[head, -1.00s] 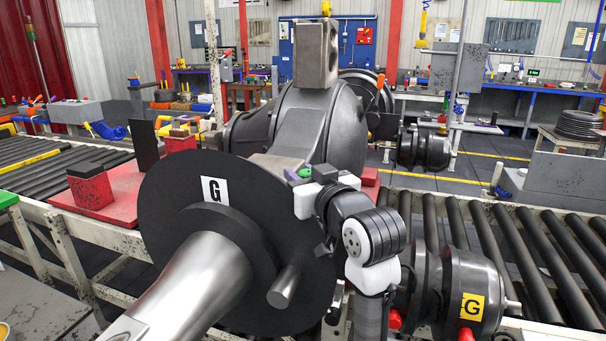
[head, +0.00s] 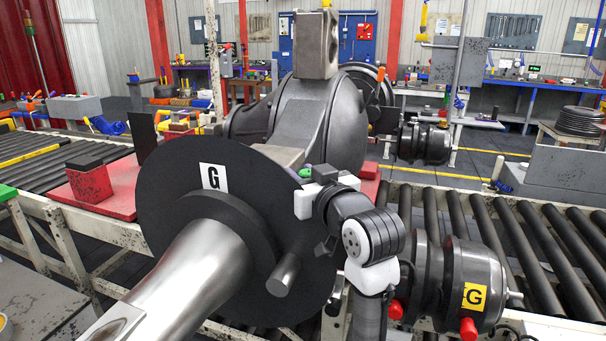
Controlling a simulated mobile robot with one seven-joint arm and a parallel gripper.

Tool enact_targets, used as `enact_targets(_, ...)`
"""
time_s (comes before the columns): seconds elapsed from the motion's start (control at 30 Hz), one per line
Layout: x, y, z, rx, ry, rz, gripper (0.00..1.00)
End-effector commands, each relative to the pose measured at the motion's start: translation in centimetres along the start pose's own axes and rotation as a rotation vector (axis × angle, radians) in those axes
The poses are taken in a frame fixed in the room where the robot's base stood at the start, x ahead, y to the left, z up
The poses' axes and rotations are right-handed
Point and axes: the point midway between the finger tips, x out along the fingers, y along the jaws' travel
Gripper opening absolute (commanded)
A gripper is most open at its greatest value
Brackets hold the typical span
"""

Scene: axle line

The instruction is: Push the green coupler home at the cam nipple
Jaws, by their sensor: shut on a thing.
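The green coupler (head: 305,172) shows as a small green patch on the upper right side of the large black disc, at the axle housing. My gripper (head: 313,182) is at the coupler and shut on it; its fingers are mostly hidden behind my white and dark wrist. The cam nipple cannot be made out; the disc, housing and wrist crowd that spot. I cannot tell from this view whether the coupler is seated on it.
The black disc (head: 165,205) with a G label and the shiny axle tube (head: 195,275) fill the front. A dark chamber (head: 470,270) with a yellow G label and red caps stands right of my arm. Rollers (head: 540,250) lie beyond; a red block (head: 90,182) is at left.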

Motion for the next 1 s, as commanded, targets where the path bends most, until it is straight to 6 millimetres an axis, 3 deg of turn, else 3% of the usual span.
enact_targets(0.53,0.0,0.0,1.8,0.0,0.0,0.0,0.02)
enact_targets(0.57,0.0,0.0,1.7,-0.001,0.001,0.0,0.29)
enact_targets(0.73,0.0,0.0,1.6,0.0,0.0,0.0,0.51)
enact_targets(1.0,0.0,0.0,1.7,0.0,-0.001,0.0,0.53)
